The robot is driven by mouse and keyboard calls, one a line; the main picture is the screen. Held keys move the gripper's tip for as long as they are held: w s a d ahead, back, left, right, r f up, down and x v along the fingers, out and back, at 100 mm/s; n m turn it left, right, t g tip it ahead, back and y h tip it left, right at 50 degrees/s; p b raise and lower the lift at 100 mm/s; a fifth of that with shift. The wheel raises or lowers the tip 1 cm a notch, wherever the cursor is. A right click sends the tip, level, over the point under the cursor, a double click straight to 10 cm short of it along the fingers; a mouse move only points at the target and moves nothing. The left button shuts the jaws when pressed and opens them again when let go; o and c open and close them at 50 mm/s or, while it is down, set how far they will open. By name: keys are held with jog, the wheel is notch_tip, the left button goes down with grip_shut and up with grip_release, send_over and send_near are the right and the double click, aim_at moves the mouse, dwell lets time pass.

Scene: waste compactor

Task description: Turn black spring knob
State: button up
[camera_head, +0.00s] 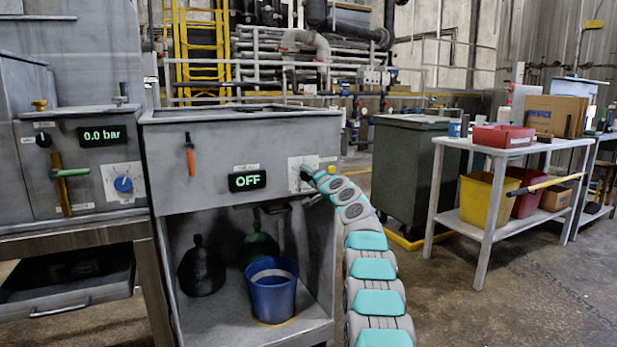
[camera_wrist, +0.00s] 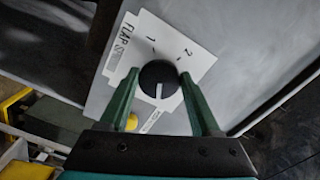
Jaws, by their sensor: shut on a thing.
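The black knob (camera_wrist: 159,76) sits on a white plate (camera_wrist: 143,35) marked 1 and 2, with a partly readable label starting "FLAP". Its white pointer line points toward the bottom of the wrist picture, away from the 1 and 2. My gripper (camera_wrist: 160,82) is shut on the knob, with one dark green finger on each side. In the head view, my gripper (camera_head: 312,175) is at the white plate (camera_head: 294,163) on the right of the grey cabinet front (camera_head: 220,190). My gripper mostly hides the knob there.
An "OFF" display (camera_head: 247,181) and an orange-handled lever (camera_head: 190,158) are left of the plate. A yellow knob (camera_head: 332,170) sits close to its right. A blue bucket (camera_head: 272,290) stands on the cabinet's lower shelf. A green bin (camera_head: 412,170) stands behind right.

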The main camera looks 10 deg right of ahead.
aim_at(307, 176)
jog(key=shift+r+m, duration=0.1)
jog(key=shift+m, duration=0.2)
jog(key=o, duration=1.4)
jog(key=shift+c, duration=0.2)
jog(key=shift+s+d+f+b, duration=0.1)
jog(key=shift+s+f+b, duration=0.25)
jog(key=shift+b, duration=0.4)
jog(key=shift+s+d+r+b, duration=0.1)
jog(key=shift+s+d+b, duration=0.1)
jog(key=shift+s+b, duration=0.75)
jog(key=shift+b, duration=0.4)
jog(key=shift+s+d, duration=0.2)
jog(key=shift+s, duration=0.15)
jog(key=shift+b+v, duration=1.45)
jog(key=shift+v, duration=0.75)
